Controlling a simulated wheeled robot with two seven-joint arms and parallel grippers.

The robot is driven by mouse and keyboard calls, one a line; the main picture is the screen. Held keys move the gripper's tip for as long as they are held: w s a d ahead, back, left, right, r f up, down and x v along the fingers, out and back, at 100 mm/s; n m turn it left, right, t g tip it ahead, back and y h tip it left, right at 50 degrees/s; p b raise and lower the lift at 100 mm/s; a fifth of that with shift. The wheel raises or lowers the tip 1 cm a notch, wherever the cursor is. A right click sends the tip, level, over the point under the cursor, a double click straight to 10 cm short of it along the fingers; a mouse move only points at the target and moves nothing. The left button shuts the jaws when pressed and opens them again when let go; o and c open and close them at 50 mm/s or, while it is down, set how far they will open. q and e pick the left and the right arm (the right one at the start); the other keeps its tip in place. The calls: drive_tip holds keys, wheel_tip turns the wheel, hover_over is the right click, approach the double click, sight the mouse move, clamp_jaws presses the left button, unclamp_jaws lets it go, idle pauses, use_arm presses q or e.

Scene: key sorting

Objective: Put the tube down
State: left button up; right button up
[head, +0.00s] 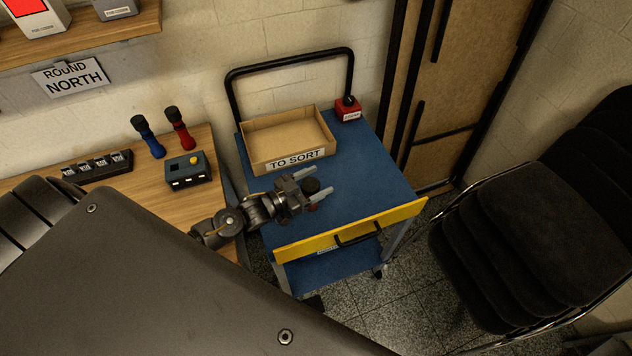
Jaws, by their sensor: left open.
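A tube with a black cap (311,186) stands on the blue top of the cart (371,180), seen from above. A little dark red shows below its cap; the rest of it is hidden. My left gripper (322,180) is open, with its two pale fingers on either side of the tube. I cannot tell whether a finger touches it. A blue tube (149,138) and a red tube (181,131), both with black caps, stand on the wooden table at left. My right gripper is not in view.
An open box marked TO SORT (296,161) sits at the back of the cart, near a small red box (348,110). A yellow front panel (352,229) edges the cart. A blue-grey box (187,171) and a black rack (97,168) are on the table. Black chairs (530,220) stand right.

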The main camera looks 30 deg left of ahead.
use_arm(q)
drive_tip(key=shift+r, duration=0.25)
drive_tip(key=b+v, duration=0.2)
drive_tip(key=v, duration=1)
drive_tip(key=shift+f, duration=0.1)
